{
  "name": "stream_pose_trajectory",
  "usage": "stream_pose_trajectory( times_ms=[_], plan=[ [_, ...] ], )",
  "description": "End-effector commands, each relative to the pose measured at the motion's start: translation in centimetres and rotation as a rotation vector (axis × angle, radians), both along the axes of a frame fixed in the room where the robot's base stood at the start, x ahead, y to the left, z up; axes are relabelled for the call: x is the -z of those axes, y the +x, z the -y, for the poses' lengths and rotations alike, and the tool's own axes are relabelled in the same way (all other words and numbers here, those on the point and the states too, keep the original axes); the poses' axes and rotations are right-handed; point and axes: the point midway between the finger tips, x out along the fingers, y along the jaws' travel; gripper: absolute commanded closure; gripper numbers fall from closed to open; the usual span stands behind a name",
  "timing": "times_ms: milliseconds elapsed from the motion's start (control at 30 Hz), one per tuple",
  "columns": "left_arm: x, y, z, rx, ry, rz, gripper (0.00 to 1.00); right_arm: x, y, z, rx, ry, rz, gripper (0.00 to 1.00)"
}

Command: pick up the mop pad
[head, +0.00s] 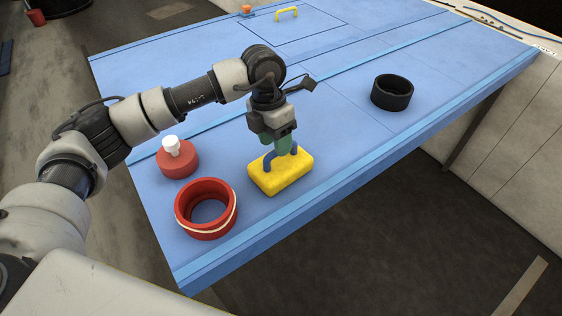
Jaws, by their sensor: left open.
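The mop pad seems to be the yellow block (281,175), which lies flat on the blue table near its front edge. My left gripper (280,154) points down right over the yellow block, with its jaws open. Blue upright parts stand between the gripper and the top of the block. I cannot tell whether the fingertips touch the block, and part of its top is hidden by the gripper. My right gripper is not in view.
A red ring with a pale band (206,236) and a red round piece with a white knob (176,157) stand left of the block. A black ring (392,92) stands to the right. The blue table (340,150) is clear between block and black ring.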

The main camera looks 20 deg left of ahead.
Motion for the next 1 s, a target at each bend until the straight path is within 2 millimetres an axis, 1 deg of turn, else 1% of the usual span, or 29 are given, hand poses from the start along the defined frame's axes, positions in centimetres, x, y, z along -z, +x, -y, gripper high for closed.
stream_pose_trajectory(
  times_ms=[33,67,133,233,333,500,567,800,833,1000],
  plan=[
    [0.5,-0.1,0.0,-0.002,0.001,-0.006,0.53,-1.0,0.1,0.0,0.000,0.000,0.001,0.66],
    [0.9,-0.1,-0.1,-0.002,0.001,-0.005,0.53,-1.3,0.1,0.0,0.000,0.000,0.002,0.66],
    [2.1,-0.2,0.1,-0.001,0.000,-0.005,0.53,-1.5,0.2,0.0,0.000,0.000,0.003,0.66],
    [3.1,-0.3,0.2,-0.001,0.000,-0.003,0.53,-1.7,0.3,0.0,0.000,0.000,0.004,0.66],
    [3.5,-0.3,0.3,-0.001,-0.001,-0.001,0.53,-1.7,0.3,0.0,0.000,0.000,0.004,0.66],
    [3.6,-0.2,0.3,-0.001,-0.001,-0.001,0.53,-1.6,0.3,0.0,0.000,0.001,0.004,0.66],
    [3.6,-0.3,0.3,-0.001,-0.001,-0.001,0.61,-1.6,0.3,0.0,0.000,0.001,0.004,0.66],
    [3.6,-0.2,0.3,-0.001,-0.001,-0.001,0.97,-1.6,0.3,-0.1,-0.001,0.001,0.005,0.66],
    [3.6,-0.2,0.3,-0.001,-0.001,-0.001,1.00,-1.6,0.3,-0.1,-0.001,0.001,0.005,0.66],
    [3.5,-0.2,0.3,-0.001,-0.001,-0.001,1.00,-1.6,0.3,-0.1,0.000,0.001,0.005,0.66]
  ],
)
